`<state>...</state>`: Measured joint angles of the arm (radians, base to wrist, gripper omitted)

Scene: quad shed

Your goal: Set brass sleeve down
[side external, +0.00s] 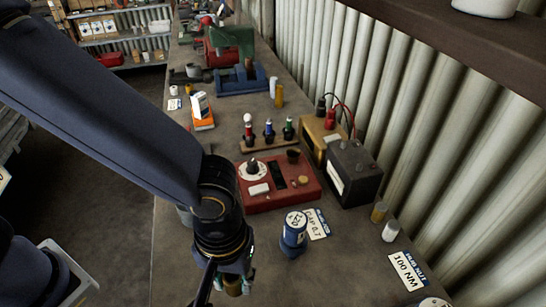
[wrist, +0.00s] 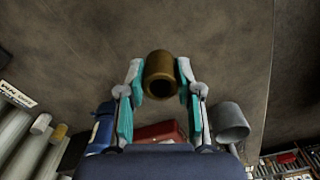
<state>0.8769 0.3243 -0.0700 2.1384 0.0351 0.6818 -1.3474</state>
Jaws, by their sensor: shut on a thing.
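The brass sleeve (wrist: 160,66) is a short brown-gold tube with a dark bore, held between the two teal-padded fingers of my gripper (wrist: 160,82) in the wrist view. In the side external view, my gripper (side external: 232,284) is low over the near part of the bench, and a piece of the sleeve (side external: 233,288) shows between the fingers. The fingers are shut on the sleeve. Its underside is hidden, so I cannot tell whether it touches the bench.
The bench (side external: 330,275) has bare room in front. A blue knobbed piece (side external: 293,236) stands right of my gripper, with a red dial box (side external: 282,184) behind. A grey cup (wrist: 231,122) shows in the wrist view. A black battery (side external: 353,172) stands farther right.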

